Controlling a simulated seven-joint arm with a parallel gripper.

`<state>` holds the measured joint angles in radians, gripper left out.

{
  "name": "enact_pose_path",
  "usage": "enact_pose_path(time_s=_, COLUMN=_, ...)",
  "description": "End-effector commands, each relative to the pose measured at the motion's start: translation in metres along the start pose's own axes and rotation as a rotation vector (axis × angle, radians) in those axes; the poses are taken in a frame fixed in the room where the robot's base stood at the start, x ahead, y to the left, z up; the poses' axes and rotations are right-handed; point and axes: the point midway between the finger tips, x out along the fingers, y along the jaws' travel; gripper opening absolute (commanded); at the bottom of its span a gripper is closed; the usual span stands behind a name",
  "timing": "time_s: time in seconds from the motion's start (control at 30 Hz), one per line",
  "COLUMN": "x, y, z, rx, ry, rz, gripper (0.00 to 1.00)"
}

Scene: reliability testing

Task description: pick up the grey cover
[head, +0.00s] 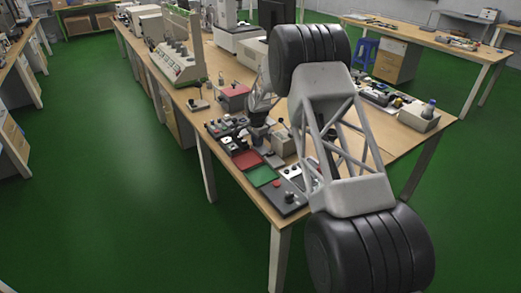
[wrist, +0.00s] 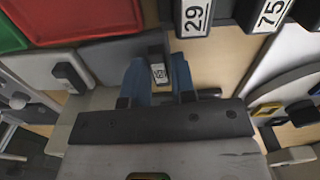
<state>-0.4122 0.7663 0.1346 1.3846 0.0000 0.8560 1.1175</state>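A flat grey piece (wrist: 112,62), which may be the grey cover, lies just left of the fingers. Another grey piece with a dark handle (wrist: 68,74) is further left. In the head view, my gripper (head: 258,136) is low over the cluttered table end, its fingertips too small to make out.
Red (wrist: 85,15) and green (wrist: 8,35) plates lie at the upper left of the wrist view. Dark blocks labelled 29 (wrist: 196,14) and 75 (wrist: 270,12) stand at the upper right. The wooden table (head: 228,188) holds several instruments close around my gripper.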

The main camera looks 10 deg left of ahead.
Motion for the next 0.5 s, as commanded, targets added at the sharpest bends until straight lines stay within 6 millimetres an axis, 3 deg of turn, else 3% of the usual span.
enact_pose_path(time_s=0.03, x=0.0, y=0.0, z=0.0, rx=0.0, ry=0.0, rz=0.0, gripper=0.17)
enact_pose_path(time_s=0.17, x=-0.0001, y=0.0, z=0.0, rx=0.0, ry=0.0, rz=0.0, gripper=0.0)
enact_pose_path(time_s=0.5, x=-0.0054, y=-0.0002, z=0.0, rx=0.0, ry=0.0, rz=0.0, gripper=0.0)
